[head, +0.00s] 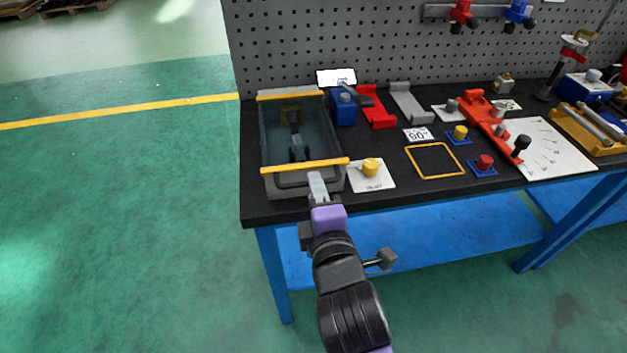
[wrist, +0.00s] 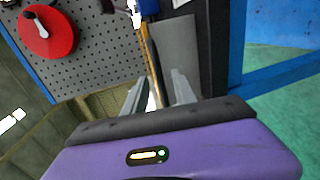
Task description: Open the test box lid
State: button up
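The test box (head: 270,186) stands at the left end of the bench, a grey case with a see-through lid (head: 275,130). The lid lies flat over the box, with a yellow strip along its front edge (head: 305,165) and another along the back. A dark handle shows on the box's front. My gripper (head: 317,180) is at the box's front edge, just below the front yellow strip. In the wrist view my gripper's fingers (wrist: 155,95) are apart, with a yellow strip (wrist: 152,58) running between them. Whether they touch anything is hidden.
A yellow knob on a white plate (head: 371,167) stands close to the right of the box. A blue block (head: 344,109) and a red bracket (head: 377,113) are behind it. The perforated panel (head: 300,50) rises behind the bench.

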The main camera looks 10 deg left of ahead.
jog(key=shift+x, duration=1.6)
grip_shut()
